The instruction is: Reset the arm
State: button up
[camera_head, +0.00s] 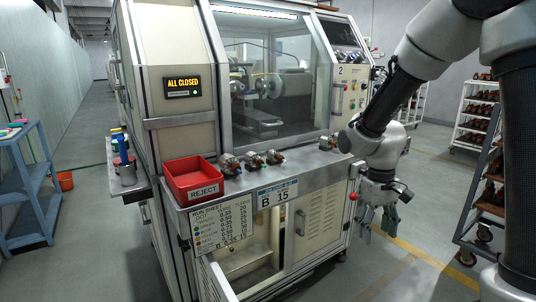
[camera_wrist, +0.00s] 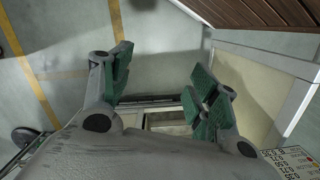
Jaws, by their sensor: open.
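My gripper (camera_head: 378,222) hangs at the front right of the winding machine (camera_head: 180,60), pointing down and apart from the machine's front ledge. In the wrist view my gripper (camera_wrist: 158,85) has its two green-padded fingers spread wide with nothing between them. My arm comes in from the upper right in the head view and bends down at the wrist. Below the fingers in the wrist view lie the grey floor and an edge of the machine's lower part.
A red REJECT bin (camera_head: 191,179) and several small armatures (camera_head: 252,160) stand on the machine's ledge (camera_head: 300,172). The machine's window (camera_head: 275,75) is shut, and its display reads ALL CLOSED. A white rack (camera_head: 472,115) stands at right, a blue shelf (camera_head: 30,185) at left.

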jog(key=s+d+r+m+t, duration=0.1)
jog(key=s+d+r+t, duration=0.2)
jog(key=s+r, duration=0.5)
jog(key=s+d+r+m+t, duration=0.1)
jog(key=s+d+r+t, duration=0.1)
jog(key=s+d+r, duration=0.3)
jog(key=s+r, duration=0.3)
jog(key=r, duration=0.1)
jog(key=shift+s+m+t, duration=0.3)
jog(key=shift+m+t, duration=0.1)
jog(key=shift+d, duration=0.1)
